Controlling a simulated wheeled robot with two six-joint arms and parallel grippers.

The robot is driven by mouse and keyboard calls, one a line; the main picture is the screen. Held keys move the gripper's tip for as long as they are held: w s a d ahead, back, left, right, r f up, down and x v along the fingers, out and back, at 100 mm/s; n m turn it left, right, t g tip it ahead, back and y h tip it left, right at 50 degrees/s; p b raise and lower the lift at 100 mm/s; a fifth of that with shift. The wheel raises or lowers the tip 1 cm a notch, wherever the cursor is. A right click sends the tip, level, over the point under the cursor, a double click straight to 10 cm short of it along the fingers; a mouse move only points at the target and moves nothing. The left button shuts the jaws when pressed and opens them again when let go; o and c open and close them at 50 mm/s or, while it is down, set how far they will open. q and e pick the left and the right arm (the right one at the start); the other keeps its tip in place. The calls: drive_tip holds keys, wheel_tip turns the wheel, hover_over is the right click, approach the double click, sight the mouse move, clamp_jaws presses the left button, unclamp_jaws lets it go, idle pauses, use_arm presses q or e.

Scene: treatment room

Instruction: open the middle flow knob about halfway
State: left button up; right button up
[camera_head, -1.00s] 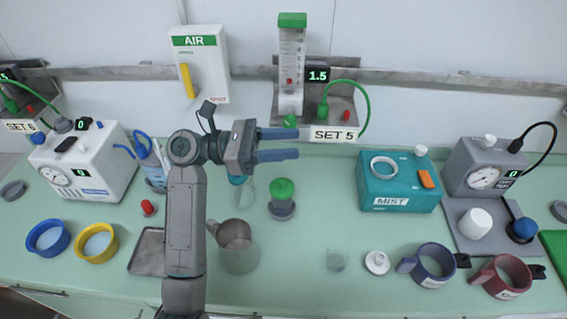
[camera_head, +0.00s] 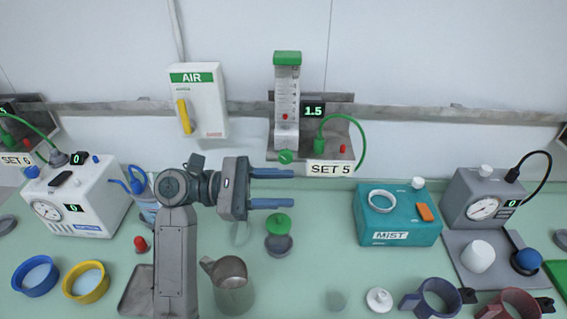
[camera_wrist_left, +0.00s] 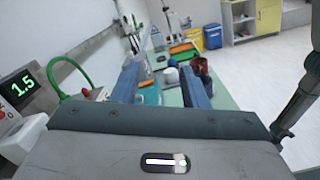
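The green flow knob (camera_head: 285,157) sits at the foot of the clear flow meter tube (camera_head: 287,95), left of the SET 5 sign (camera_head: 330,169). A red float shows in the tube. The display (camera_head: 313,111) beside it reads 1.5, and it also shows in the left wrist view (camera_wrist_left: 22,88). My left gripper (camera_head: 293,188) is open, its two blue fingers pointing right. It appears below the knob in the head view, apart from it, with nothing between the fingers. In the left wrist view its fingers (camera_wrist_left: 160,75) are spread. My right gripper is not in view.
The AIR box (camera_head: 199,101) hangs left of the meter, and a green hose (camera_head: 362,145) loops at its right.

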sight(281, 152)
use_arm(q)
drive_tip(key=w+a+m+y, duration=0.3)
drive_tip(key=w+a+m, duration=0.3)
drive_tip(key=m, duration=1)
drive_tip(key=w+a+m+y, duration=0.25)
drive_tip(key=w+m, duration=0.55)
drive_tip(key=m, duration=0.7)
drive_tip(key=shift+h, duration=0.25)
drive_tip(key=p+x, duration=0.1)
drive_tip(key=x, duration=0.2)
drive_tip(key=p+x, duration=0.2)
drive_tip(key=x, duration=0.1)
drive_tip(key=p+x, duration=0.1)
drive_tip(key=x, duration=0.2)
drive_tip(key=shift+w+d+r+p, duration=0.1)
drive_tip(key=shift+w+r+p, duration=0.15)
drive_tip(key=shift+r+p, duration=0.1)
drive_tip(key=shift+d+f, duration=0.25)
drive_tip(key=shift+d, duration=0.1)
drive_tip(key=shift+f, duration=0.1)
